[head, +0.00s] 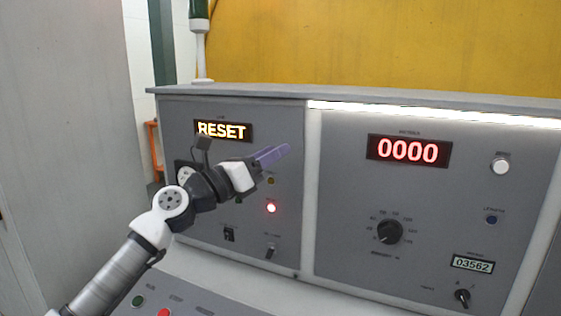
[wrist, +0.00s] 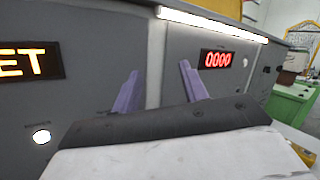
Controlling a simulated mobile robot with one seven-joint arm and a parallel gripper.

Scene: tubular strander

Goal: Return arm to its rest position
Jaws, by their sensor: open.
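My arm reaches up from the lower left in the head view. My gripper (head: 272,155) has purple fingers and is in front of the left part of the grey control panel (head: 340,200). In the wrist view my gripper (wrist: 160,85) shows two purple fingers set well apart with nothing between them. It is open and empty. Whether the fingers touch the panel is hard to tell, but a gap seems to show. My arm hides part of the panel's left side.
A sloped desk with buttons (head: 164,312) lies below. A grey wall (head: 65,130) stands at left. Green machinery (wrist: 290,100) is at right.

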